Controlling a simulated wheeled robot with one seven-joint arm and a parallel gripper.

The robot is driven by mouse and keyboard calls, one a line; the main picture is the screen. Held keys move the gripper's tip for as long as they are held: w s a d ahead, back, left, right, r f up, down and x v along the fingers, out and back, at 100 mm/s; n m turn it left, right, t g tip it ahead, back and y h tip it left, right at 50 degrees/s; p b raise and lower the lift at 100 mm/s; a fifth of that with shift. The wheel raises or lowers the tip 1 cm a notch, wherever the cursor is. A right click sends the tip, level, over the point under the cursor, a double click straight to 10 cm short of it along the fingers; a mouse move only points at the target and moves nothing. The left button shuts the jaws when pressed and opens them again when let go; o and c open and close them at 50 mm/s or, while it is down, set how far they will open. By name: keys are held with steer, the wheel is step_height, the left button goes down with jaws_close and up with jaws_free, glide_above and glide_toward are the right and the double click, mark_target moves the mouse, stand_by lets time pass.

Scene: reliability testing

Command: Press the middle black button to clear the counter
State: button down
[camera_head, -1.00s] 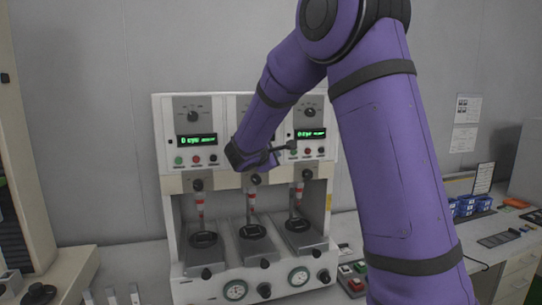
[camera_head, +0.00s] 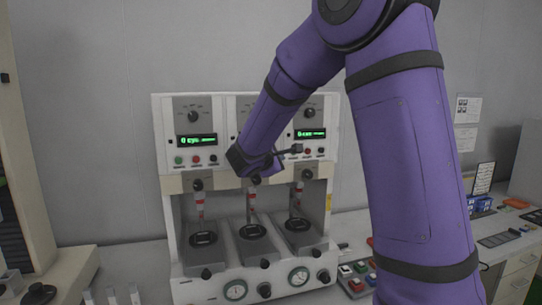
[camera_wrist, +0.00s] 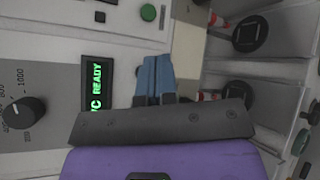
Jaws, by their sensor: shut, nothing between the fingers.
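The white testing machine (camera_head: 321,220) has three columns, each with a dial, a green-lit display and a row of small buttons. The middle column's display (camera_wrist: 97,85) shows in the wrist view, with text ending in READY, next to its dial (camera_wrist: 22,113). My gripper (camera_wrist: 157,60) is shut and empty, with blue fingers close over the panel strip beside that display. I cannot tell whether the fingertips touch the panel.
The right column's green button (camera_wrist: 148,12) lies near the fingertips. The left column's buttons (camera_head: 196,160) are clear of my arm. Knobs and three test stations (camera_head: 253,232) sit below the panel. A small button box (camera_head: 354,277) stands at right on the bench.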

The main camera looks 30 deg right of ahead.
steer(key=shift+s+a, duration=0.15)
steer(key=shift+s, duration=0.45)
steer(key=shift+s+a, duration=0.15)
steer(key=shift+s, duration=0.4)
steer(key=s+a+r+m+g+y, duration=0.1)
steer(key=s+a+m+g+y, duration=0.25)
steer(key=s, duration=0.85)
steer(key=s+a+m+g+y, duration=0.1)
steer(key=s+a+m+y, duration=0.35)
steer(key=s, duration=0.75)
steer(key=s+a+m+t+y, duration=0.2)
steer(key=s+a+m+y, duration=0.2)
steer(key=s, duration=0.4)
steer(key=shift+a+y, duration=0.7)
steer(key=shift+a, duration=0.65)
steer(key=shift+s, duration=0.1)
